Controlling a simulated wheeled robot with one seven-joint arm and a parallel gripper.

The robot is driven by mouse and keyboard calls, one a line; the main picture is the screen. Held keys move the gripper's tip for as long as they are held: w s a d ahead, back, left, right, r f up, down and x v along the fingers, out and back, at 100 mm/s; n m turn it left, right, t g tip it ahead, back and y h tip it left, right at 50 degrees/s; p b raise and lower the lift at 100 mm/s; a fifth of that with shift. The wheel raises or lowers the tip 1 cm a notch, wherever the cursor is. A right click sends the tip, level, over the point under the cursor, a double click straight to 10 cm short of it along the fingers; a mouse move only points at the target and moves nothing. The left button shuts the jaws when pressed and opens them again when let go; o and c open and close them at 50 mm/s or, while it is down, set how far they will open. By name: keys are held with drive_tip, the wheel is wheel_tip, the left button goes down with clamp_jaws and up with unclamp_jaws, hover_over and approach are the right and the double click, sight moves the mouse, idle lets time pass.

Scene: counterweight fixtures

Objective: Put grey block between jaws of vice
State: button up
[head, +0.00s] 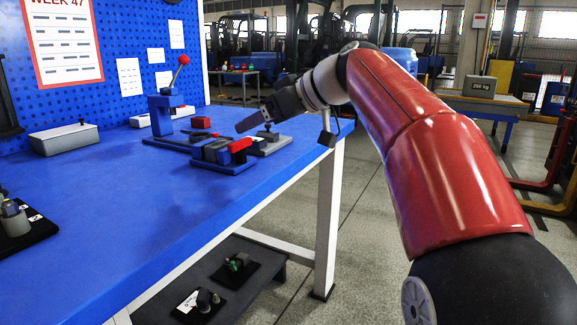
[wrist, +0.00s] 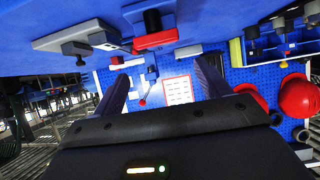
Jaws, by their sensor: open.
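The vice (head: 222,155) stands on the blue bench in the head view, with dark grey parts and a red part. In the upside-down wrist view, a red part (wrist: 155,41) with a dark knob shows at the top, probably the vice. A grey block-shaped piece (wrist: 104,38) lies left of it there; I cannot tell for sure if it is the grey block. My gripper (head: 250,121) is above the bench, just behind and above the vice in the picture. Its two fingers are spread with nothing visible between them (wrist: 162,75).
A grey plate with a dark knob (head: 271,145) sits right of the vice. A lever press with a red ball (head: 163,112) and a small red block (head: 201,122) stand behind. A light grey box (head: 64,139) is at left. The bench's front middle is clear.

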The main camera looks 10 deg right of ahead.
drive_tip(key=s+d+f+m+g+h, duration=0.1)
drive_tip(key=s+d+f+m+h, duration=0.2)
drive_tip(key=s+f, duration=0.7)
drive_tip(key=s+d+f+m+h, duration=0.3)
drive_tip(key=s+d+f+m, duration=0.1)
drive_tip(key=s+f, duration=0.55)
drive_tip(key=s+d+f+m+g+h, duration=0.1)
drive_tip(key=s+d+f+m+h, duration=0.25)
drive_tip(key=s+f, duration=0.7)
wheel_tip(320, 180, up, 6)
drive_tip(key=w+p, duration=0.1)
drive_tip(key=p, duration=0.5)
drive_tip(key=shift+a, duration=0.35)
